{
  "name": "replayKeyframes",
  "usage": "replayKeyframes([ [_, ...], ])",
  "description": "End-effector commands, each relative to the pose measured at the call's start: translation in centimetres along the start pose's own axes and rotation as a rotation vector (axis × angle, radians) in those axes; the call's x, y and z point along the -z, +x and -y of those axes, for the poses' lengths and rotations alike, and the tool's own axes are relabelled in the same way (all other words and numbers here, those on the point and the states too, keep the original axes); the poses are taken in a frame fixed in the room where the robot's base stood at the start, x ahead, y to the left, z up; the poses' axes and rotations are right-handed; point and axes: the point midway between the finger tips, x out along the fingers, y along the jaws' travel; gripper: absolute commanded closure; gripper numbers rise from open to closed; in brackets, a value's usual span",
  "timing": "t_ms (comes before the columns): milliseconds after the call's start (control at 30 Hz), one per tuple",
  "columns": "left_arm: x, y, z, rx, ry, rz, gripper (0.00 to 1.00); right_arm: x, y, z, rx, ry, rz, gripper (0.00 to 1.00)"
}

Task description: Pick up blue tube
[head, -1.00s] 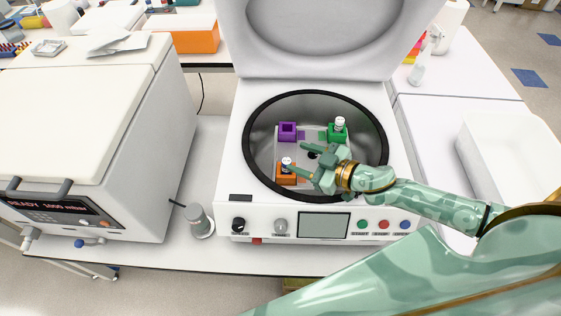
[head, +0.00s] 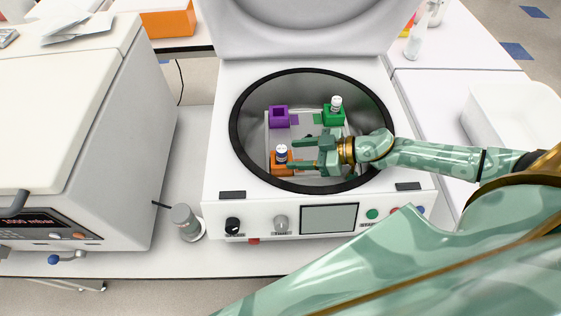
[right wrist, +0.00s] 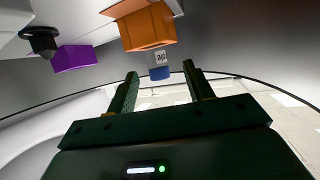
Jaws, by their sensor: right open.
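The blue tube stands upright in the orange holder (head: 285,166) inside the open centrifuge-like machine. In the head view the tube (head: 281,152) shows a pale top and a dark band. In the right wrist view, which looks upside down, its blue end (right wrist: 160,73) and white label stick out of the orange holder (right wrist: 148,28). My right gripper (head: 291,155) is open, its fingers pointing left at the tube. In the right wrist view the tube lies in line with the gap between the fingertips (right wrist: 160,71), and no contact shows. My left gripper is out of view.
A purple holder (head: 278,117) looks empty. A green holder (head: 333,117) bears a white-capped tube (head: 336,103). The black round rim (head: 236,140) surrounds the chamber, and the raised lid (head: 300,30) stands behind. A boxy white machine (head: 60,120) is on the left.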

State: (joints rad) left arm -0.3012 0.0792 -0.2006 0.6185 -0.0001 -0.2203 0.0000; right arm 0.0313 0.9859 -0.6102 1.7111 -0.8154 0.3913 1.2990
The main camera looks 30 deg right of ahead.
Motion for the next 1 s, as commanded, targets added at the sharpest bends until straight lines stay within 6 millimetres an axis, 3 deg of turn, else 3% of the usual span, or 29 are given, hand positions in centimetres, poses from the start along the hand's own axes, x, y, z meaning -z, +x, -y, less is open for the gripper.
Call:
replayKeyframes([
  [400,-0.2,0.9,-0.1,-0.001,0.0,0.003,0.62,0.5,6.2,-0.5,-0.001,-0.001,-0.003,0.48],
  [700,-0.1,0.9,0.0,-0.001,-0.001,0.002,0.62,0.6,6.8,-0.5,-0.001,-0.002,0.0,0.48],
  [867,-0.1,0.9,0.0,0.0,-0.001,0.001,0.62,0.6,6.7,-0.5,-0.001,-0.002,0.0,0.93],
  [1000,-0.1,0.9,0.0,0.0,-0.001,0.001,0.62,0.6,6.7,-0.5,-0.001,-0.002,-0.001,0.96],
])
